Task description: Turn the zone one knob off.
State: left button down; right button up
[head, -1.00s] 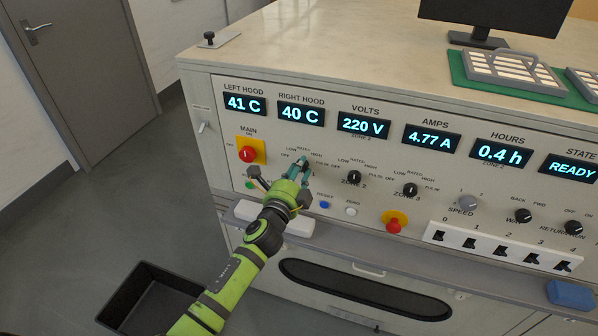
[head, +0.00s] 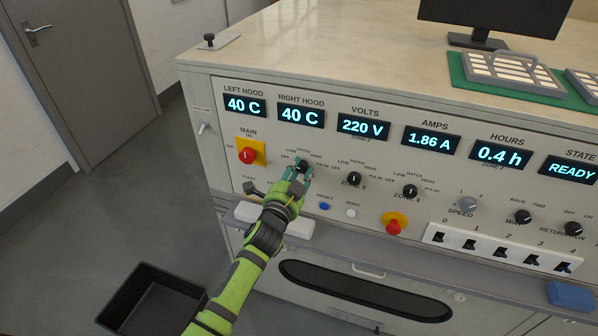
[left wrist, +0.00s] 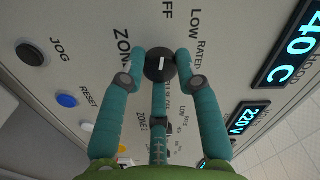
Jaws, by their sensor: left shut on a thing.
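The zone one knob (head: 303,166) is a black round knob on the panel, left of the zone 2 knob (head: 354,178). In the left wrist view the zone one knob (left wrist: 160,65) carries a white mark that lies nearly upright in the picture, in line with the partly cut-off OFF label (left wrist: 167,10). My left gripper (head: 300,172) is shut on this knob, and its teal fingers touch the knob's sides in the left wrist view. The fingers partly hide the knob in the head view. My right gripper is not in view.
The amps display (head: 431,139) reads 1.86 A. A red main switch (head: 247,155) on a yellow plate is left of the gripper. The blue reset button (head: 324,206) and a red emergency button (head: 394,224) are to the right. A black bin (head: 150,300) stands on the floor.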

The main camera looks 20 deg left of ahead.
pick_arm(q)
jog(key=shift+r, duration=0.1)
dwell(0.3)
jog(key=c, duration=0.9)
grip_release()
jog(key=s, duration=1.2)
jog(key=shift+a, duration=0.3)
jog(key=s+f+n+g, duration=0.25)
jog(key=s+f, duration=0.25)
jog(key=f, duration=0.7)
jog(key=s+f+n+g, duration=0.1)
jog(key=s+f+g, duration=0.3)
jog(key=f, duration=0.7)
jog(key=s+f+n+g, duration=0.25)
jog(key=s+f, duration=0.25)
jog(key=f, duration=0.7)
jog(key=s+a+f+n+g, duration=0.1)
jog(key=s+f, duration=0.4)
jog(key=s, duration=0.5)
jog(key=s+a+f+n+g, duration=0.1)
jog(key=s+f+g, duration=0.3)
jog(key=s, duration=0.6)
jog(key=s+a+f+n+g, duration=0.1)
jog(key=s+f+n+g, duration=0.1)
jog(key=s+f, duration=0.5)
jog(key=s+g, duration=0.1)
jog(key=s, duration=0.2)
jog(key=shift+s+n+y, duration=0.25)
jog(key=shift+n+y, duration=0.05)
jog(key=shift+n, duration=0.1)
